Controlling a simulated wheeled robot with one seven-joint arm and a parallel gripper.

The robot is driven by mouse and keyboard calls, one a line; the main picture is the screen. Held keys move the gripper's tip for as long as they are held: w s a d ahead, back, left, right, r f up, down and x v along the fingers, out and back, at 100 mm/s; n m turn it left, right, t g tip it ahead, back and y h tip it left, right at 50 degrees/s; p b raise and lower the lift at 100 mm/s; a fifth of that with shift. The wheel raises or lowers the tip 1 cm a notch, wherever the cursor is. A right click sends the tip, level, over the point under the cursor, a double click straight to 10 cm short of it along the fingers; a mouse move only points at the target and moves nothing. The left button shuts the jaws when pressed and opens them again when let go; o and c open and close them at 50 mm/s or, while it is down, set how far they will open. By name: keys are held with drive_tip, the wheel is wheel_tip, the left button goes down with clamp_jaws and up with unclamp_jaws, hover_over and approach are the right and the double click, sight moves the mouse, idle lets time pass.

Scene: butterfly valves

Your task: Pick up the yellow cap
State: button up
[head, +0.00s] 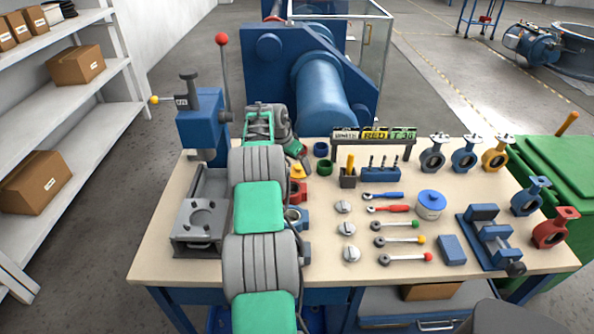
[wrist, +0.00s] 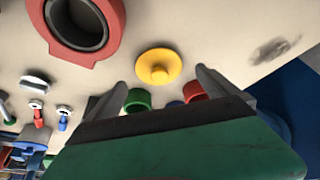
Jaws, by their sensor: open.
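The yellow cap (wrist: 158,60) is a round disc with a raised knob. It lies on the beige bench top in the wrist view. In the head view the yellow cap (head: 297,172) is partly hidden by my arm. My gripper (wrist: 161,77) is open and empty, its two grey fingertips just short of the cap, one toward each side in the wrist picture. I cannot tell its exact height above the bench. In the head view my gripper (head: 303,158) is mostly hidden by my arm.
A red valve body (wrist: 122,20) lies close to the cap. A green ring (head: 324,167) and a dark blue ring (head: 320,149) stand to the cap's right. A tool block (head: 381,175), spanners and several valves fill the right side. A press (head: 200,120) stands at the left.

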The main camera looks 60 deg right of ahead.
sight(297, 167)
drive_tip(key=x, duration=0.3)
drive_tip(key=shift+f, duration=0.25)
drive_tip(key=c, duration=1.6)
drive_tip(key=shift+r, duration=0.15)
drive_tip(key=shift+d+r, duration=0.1)
drive_tip(key=shift+r, duration=0.1)
wheel_tip(297, 167, up, 2)
drive_tip(key=shift+r+b, duration=0.2)
drive_tip(key=shift+b, duration=0.15)
drive_tip(key=s+a+r+b, duration=0.1)
drive_tip(key=s+a+r, duration=0.6)
drive_tip(key=a+r, duration=0.5)
drive_tip(key=shift+r, duration=0.5)
